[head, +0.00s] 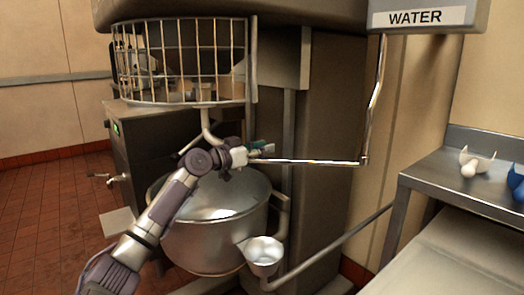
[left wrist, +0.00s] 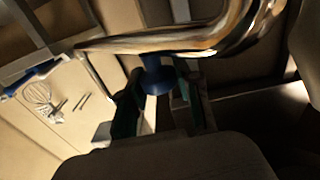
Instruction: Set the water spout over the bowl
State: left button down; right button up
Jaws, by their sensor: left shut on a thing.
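The water spout (head: 315,162) is a thin chrome pipe. It hangs from the box marked WATER, bends at an elbow and runs level to the left. My left gripper (head: 257,150) is shut at its left end. In the left wrist view, the gripper (left wrist: 162,103) has a blue knob (left wrist: 157,76) between its fingers, below the shiny spout (left wrist: 180,40). The large steel mixer bowl (head: 212,212) stands below my left arm. In the head view the spout's left end appears above the bowl's right rim; the exact depth is unclear. My right gripper is not in view.
A wire guard (head: 180,62) hangs above the bowl from the mixer. A steel shelf (head: 440,180) at right holds a white scoop (head: 470,165) and a blue item (head: 516,182). Red tiled floor lies open at left.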

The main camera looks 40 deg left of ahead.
pick_arm(q)
jog(key=shift+f, duration=0.15)
jog(key=c, duration=0.8)
grip_release()
jog(key=shift+w, duration=0.1)
jog(key=v, duration=1.2)
